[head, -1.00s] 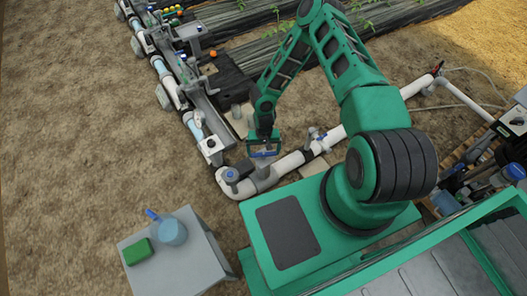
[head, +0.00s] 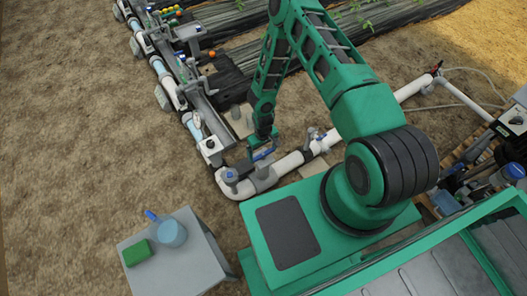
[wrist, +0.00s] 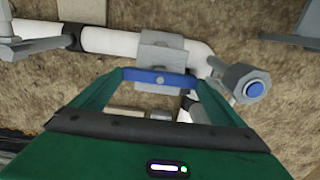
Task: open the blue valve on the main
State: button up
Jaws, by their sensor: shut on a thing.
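The blue valve's lever handle (head: 264,154) sits above the white main pipe (head: 294,162), close to the pipe's corner. My gripper (wrist: 160,80) is shut on this blue handle (wrist: 150,77), which spans between the two green fingers in the wrist view. In the head view my gripper (head: 262,143) reaches down onto the handle from above. A grey valve body or bracket (wrist: 162,52) shows on the pipe just beyond the handle. The handle's underside and stem are hidden.
A grey fitting with a blue cap (head: 230,176) stands at the pipe corner, near the gripper; it also shows in the wrist view (wrist: 252,88). Another grey valve (head: 316,139) is to the right. A grey table (head: 185,272) carries a green sponge-like block (head: 137,252) and blue jug (head: 172,233).

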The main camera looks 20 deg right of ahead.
aim_at(263, 154)
jog(key=shift+d, duration=0.1)
dwell(0.3)
jog(key=o, duration=0.7)
jog(key=shift+o, duration=0.2)
jog(key=shift+r, duration=0.1)
notch_tip(263, 154, up, 10)
jog(key=shift+r, duration=0.25)
jog(key=shift+r, duration=0.1)
